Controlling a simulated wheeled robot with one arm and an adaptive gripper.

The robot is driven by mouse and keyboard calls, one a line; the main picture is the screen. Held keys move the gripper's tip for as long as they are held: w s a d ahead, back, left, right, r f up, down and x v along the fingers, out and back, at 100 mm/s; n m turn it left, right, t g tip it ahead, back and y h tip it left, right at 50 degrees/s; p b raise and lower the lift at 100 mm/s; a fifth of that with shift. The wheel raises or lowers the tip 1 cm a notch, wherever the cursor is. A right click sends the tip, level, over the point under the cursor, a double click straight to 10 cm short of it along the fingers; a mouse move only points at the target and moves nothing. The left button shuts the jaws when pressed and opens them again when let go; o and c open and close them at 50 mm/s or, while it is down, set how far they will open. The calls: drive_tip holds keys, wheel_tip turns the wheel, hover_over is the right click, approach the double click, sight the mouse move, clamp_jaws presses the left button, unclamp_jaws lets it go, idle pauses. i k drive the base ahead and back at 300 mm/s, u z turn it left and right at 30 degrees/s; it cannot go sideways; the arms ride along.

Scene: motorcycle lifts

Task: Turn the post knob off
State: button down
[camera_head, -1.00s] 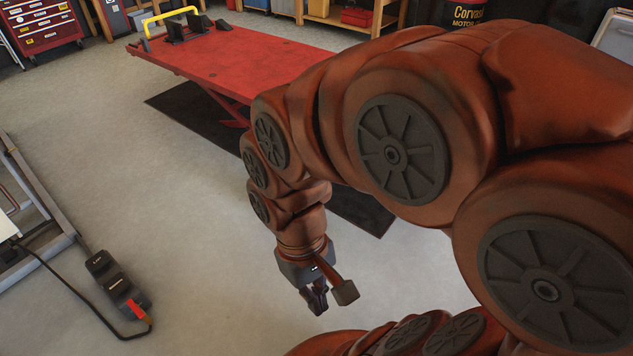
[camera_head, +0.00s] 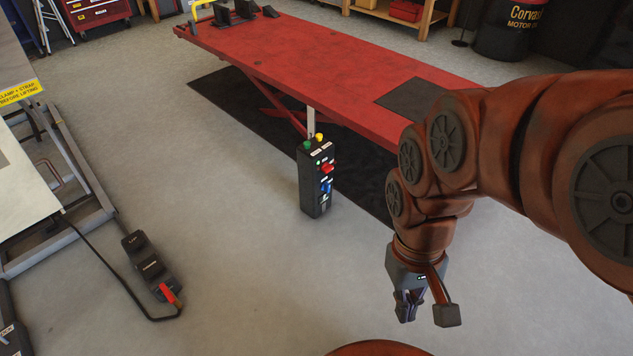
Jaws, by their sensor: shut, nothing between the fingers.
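A dark control post (camera_head: 313,182) stands upright on the floor in front of the red lift table. Its face carries a red knob (camera_head: 327,168), a blue control (camera_head: 326,187) below it and a small green light or button. A green and a yellow button sit on its top. The knob's exact setting is too small to read. My gripper (camera_head: 406,309) points down at the lower right of the post, well apart from it. It is shut and empty.
The red lift table (camera_head: 330,60) stands behind the post, over a black mat (camera_head: 240,107). A foot pedal unit (camera_head: 148,265) with a red lever and a cable lies at left. Another lift (camera_head: 75,180) stands at far left. Floor between post and gripper is clear.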

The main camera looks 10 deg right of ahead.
sight(326, 167)
drive_tip(key=u, duration=0.25)
drive_tip(key=k, duration=0.55)
drive_tip(key=u, duration=0.5)
drive_tip(key=k, duration=0.65)
drive_tip(key=z, duration=0.55)
drive_tip(key=i, duration=1.55)
drive_tip(key=u, duration=0.55)
